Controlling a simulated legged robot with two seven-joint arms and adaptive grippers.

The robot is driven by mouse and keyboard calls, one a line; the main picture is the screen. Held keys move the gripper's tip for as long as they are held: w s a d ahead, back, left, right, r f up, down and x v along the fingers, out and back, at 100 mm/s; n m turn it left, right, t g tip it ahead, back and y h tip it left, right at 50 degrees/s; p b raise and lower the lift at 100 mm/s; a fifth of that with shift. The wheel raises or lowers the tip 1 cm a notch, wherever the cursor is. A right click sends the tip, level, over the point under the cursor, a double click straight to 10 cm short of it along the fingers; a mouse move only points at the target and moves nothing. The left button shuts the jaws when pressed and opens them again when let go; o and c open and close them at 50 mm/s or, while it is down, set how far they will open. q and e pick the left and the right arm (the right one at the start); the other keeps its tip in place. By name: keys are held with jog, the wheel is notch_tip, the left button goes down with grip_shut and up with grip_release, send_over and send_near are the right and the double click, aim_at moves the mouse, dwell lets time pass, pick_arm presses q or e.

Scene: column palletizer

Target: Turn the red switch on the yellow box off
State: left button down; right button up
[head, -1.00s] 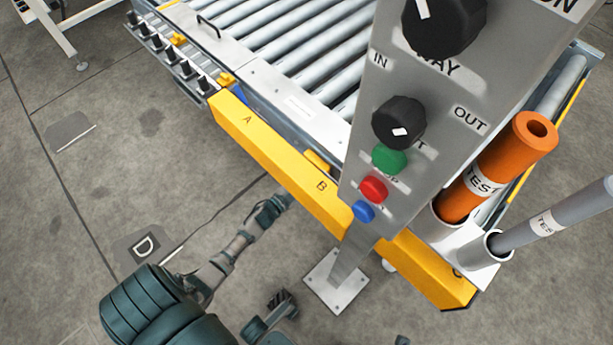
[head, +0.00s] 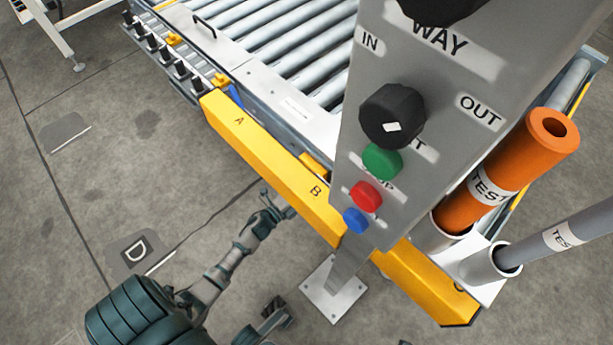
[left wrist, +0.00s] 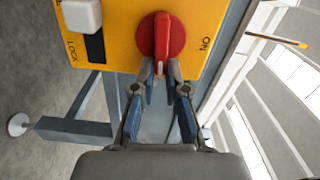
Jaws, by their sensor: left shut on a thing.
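The yellow box (left wrist: 118,30) fills the top of the left wrist view. It carries a round red switch (left wrist: 161,30) with a raised grip bar that stands upright in the picture. The word ON is printed to the right of the switch, and LOCK is at the left by a black slot and a pale block. My left gripper (left wrist: 160,80) is shut on the lower end of the red switch's bar. In the head view my left gripper (head: 272,208) is by the yellow beam's edge, and the switch cannot be made out there.
A grey control panel (head: 430,110) with black knobs and green, red and blue buttons stands close on the right. The yellow beam (head: 270,160) lettered A and B edges the roller conveyor (head: 295,50). Orange (head: 505,170) and grey tubes stand in holders at right.

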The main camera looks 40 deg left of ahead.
pick_arm(q)
jog(key=shift+s+d+f+m, duration=0.1)
jog(key=shift+s+f+m, duration=0.05)
jog(key=shift+m, duration=0.45)
jog(key=shift+r, duration=0.25)
jog(key=c, duration=1.2)
grip_release()
jog(key=shift+f, duration=0.1)
jog(key=s, duration=1.1)
jog(key=shift+s+a, duration=0.4)
jog(key=shift+a, duration=0.05)
